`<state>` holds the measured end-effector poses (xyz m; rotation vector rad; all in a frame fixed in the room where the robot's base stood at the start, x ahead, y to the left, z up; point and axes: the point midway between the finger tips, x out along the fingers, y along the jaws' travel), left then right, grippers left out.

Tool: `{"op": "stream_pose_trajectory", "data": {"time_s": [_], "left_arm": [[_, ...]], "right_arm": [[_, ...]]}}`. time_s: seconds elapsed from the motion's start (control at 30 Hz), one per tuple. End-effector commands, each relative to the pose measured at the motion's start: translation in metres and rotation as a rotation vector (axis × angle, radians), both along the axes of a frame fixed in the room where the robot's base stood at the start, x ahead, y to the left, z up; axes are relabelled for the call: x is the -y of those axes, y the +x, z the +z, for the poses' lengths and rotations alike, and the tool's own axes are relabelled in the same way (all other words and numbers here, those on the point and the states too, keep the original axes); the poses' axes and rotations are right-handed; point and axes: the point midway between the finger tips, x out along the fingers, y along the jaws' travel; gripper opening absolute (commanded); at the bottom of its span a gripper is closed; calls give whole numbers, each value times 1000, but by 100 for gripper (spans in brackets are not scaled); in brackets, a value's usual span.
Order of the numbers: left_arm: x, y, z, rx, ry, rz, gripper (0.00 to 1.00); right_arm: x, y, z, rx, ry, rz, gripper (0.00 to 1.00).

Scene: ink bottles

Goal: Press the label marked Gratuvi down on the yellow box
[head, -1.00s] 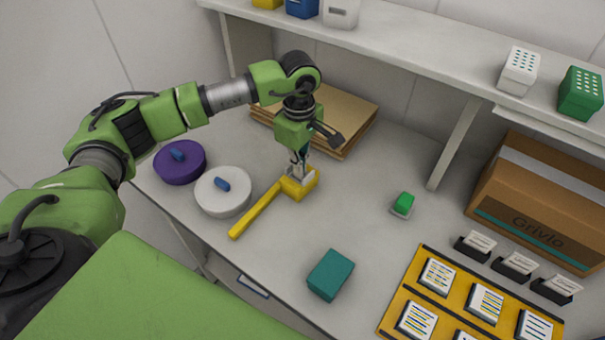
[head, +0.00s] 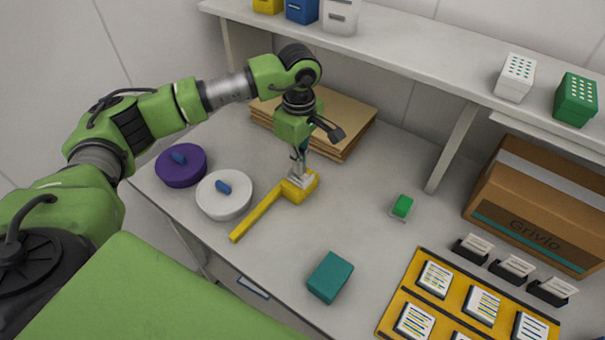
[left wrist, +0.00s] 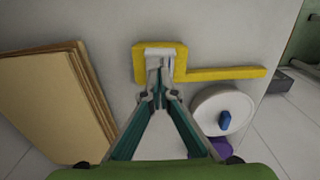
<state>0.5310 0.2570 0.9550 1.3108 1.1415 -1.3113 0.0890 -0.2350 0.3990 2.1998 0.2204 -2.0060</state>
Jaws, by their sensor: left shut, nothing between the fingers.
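The yellow box (head: 309,188), with a long yellow bar (head: 255,218) running from it toward the front left, lies on the table. A pale label (left wrist: 157,52) sits on its top; its print cannot be read. My left gripper (head: 297,174) points down with its fingers shut and empty, its tips at the label on the box. In the left wrist view the shut fingertips (left wrist: 160,66) overlap the label's near part and hide some of it. Whether they touch or hover just above is hard to tell. My right gripper is not in view.
A white round container (head: 224,198) and a purple one (head: 181,167) stand left of the box. Brown cardboard sheets (head: 345,122) lie behind. A teal block (head: 330,278), green item (head: 402,206), yellow tray (head: 422,270) and carton (head: 535,205) are to the right. The middle table is clear.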

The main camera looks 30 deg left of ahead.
Motion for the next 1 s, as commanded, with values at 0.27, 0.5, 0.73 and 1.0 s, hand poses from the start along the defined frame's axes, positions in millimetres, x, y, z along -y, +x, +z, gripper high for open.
{"op": "stream_pose_trajectory", "data": {"time_s": [0.27, 0.5, 0.73, 1.0], "left_arm": [[0, 0, 25, 1, 0, 0, 0], [0, 0, 43, 2, -1, 0, 0], [0, 0, 43, 1, -1, 0, 0], [0, 0, 43, 1, -1, 0, 0]], "right_arm": [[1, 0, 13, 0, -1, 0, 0], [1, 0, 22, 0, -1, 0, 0], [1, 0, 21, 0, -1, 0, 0], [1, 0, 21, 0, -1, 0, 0]]}}
